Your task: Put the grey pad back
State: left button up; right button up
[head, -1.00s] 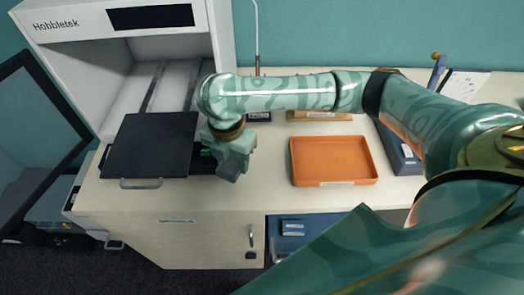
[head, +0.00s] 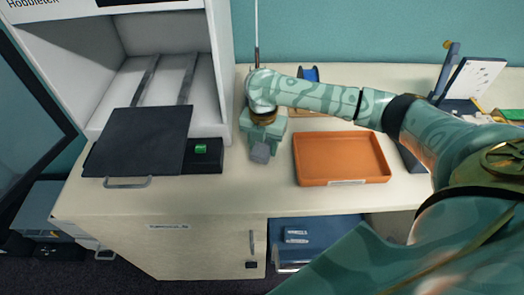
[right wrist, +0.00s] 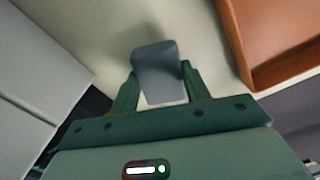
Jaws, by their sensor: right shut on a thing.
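The grey pad (head: 261,153), a small grey block, is between the fingers of my right gripper (head: 262,142). The gripper is shut on it and points down over the counter, between the printer-like cabinet and the orange tray. In the right wrist view the pad (right wrist: 156,62) sticks out beyond the two green fingers (right wrist: 159,78). I cannot tell how high it is above the counter. My left gripper is not in view.
The orange tray (head: 342,158) is empty, right of my gripper. A dark plate with a wire handle (head: 142,140) lies before the open white cabinet (head: 219,70). Beside it is a black box (head: 206,164) with a green part (head: 201,148). Counter in front is clear.

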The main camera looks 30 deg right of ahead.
aim_at(263, 146)
notch_tip(263, 146, down, 2)
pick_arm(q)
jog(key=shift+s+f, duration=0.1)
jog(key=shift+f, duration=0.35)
pick_arm(e)
jog(key=shift+w+r, duration=0.1)
jog(key=shift+r, duration=0.05)
jog(key=o, duration=0.9)
jog(key=shift+o, duration=0.2)
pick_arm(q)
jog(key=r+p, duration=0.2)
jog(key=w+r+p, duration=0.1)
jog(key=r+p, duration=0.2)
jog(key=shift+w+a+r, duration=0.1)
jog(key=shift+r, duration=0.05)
pick_arm(e)
notch_tip(263, 146, up, 12)
